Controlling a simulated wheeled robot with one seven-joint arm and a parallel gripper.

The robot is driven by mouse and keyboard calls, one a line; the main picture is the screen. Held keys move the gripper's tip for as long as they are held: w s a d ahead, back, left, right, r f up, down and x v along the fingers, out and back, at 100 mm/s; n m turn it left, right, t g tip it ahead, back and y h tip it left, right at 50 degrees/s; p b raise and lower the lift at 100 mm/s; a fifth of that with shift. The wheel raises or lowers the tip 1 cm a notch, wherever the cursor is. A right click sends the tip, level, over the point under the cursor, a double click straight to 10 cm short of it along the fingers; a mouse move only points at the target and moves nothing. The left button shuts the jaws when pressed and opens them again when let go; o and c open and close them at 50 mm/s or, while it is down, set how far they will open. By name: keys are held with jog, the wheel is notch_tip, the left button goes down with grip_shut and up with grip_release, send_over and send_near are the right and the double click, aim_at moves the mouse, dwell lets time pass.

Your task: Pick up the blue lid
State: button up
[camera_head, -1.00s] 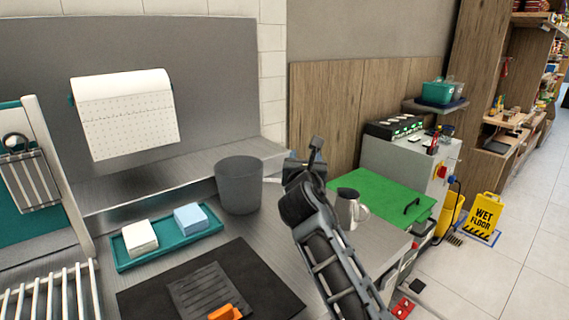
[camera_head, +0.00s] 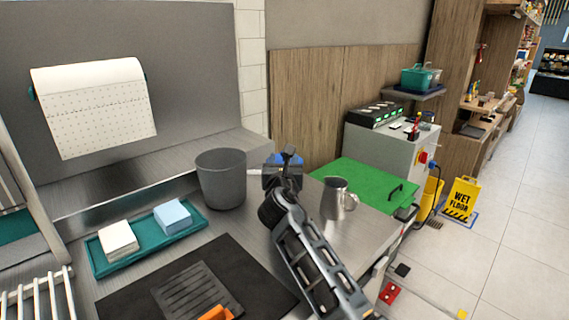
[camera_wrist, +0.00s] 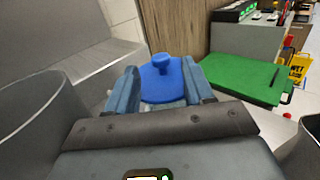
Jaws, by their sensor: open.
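The blue lid (camera_wrist: 162,82) is round with a raised knob on top. In the wrist view it lies ahead of my gripper (camera_wrist: 161,76), framed between the two open blue-grey fingers. I cannot tell whether the fingers touch its rim or how deep it sits between them. In the head view the blue lid (camera_head: 271,160) shows only in part behind my gripper (camera_head: 290,155), at the back of the counter right of the grey bin. What lies beneath the lid is mostly hidden.
A grey bin (camera_head: 221,180) stands close left of my gripper. A metal pitcher (camera_head: 335,198) stands close on the right, before a green board (camera_head: 365,187). A teal tray (camera_head: 150,246) with a white and a blue stack is at left.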

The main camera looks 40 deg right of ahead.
aim_at(280, 159)
jog(key=x, duration=0.5)
jog(key=shift+w+d, duration=0.2)
grip_shut()
dwell(0.3)
